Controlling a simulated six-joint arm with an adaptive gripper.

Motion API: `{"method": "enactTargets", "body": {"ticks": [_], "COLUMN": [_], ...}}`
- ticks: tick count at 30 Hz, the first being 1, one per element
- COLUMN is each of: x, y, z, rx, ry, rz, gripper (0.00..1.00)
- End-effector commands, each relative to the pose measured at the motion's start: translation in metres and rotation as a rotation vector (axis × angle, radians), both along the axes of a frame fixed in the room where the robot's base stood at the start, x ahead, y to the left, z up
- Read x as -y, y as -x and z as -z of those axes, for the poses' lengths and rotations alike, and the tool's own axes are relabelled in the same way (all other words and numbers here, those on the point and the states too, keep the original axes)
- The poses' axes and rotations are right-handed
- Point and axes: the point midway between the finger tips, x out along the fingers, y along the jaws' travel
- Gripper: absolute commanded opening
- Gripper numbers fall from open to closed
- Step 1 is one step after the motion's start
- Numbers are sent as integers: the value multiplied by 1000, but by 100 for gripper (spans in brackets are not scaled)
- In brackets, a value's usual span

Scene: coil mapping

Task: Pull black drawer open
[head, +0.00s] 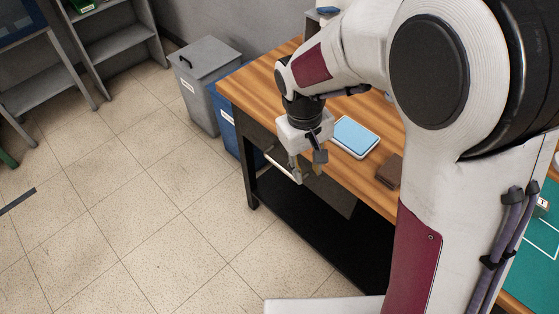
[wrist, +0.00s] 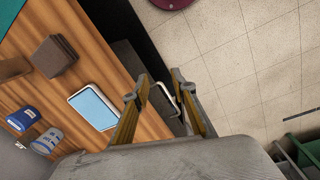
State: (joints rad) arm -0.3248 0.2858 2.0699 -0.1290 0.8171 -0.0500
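The black drawer (head: 258,138) sits under the front edge of the wooden table. Its pale bar handle (head: 281,165) shows in the head view, partly hidden by my gripper (head: 306,166). In the wrist view, the dark drawer (wrist: 127,57) lies along the table edge, and the handle (wrist: 171,93) shows between the two fingers. My gripper (wrist: 160,82) is open, with its fingers apart on either side of the handle. I cannot tell whether a finger touches it. How far the drawer stands out is unclear.
A blue-topped case (head: 355,137) and a brown block (head: 389,170) lie on the wooden table (head: 262,76). A grey bin (head: 205,75) and a blue bin (head: 228,115) stand left of it. The tiled floor (head: 150,200) before the drawer is clear.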

Motion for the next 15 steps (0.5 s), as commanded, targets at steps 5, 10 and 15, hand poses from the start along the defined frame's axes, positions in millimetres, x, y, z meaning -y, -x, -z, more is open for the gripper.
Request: {"method": "enactTargets", "body": {"ticks": [5,10,15], "x": [-14,-28,-41], "y": [-19,-37,-56], "z": [27,53,80], "rx": [-21,-32,-34], "ry": [20,37,52], "rz": [-54,-109,-166], "gripper": [26,26,26]}}
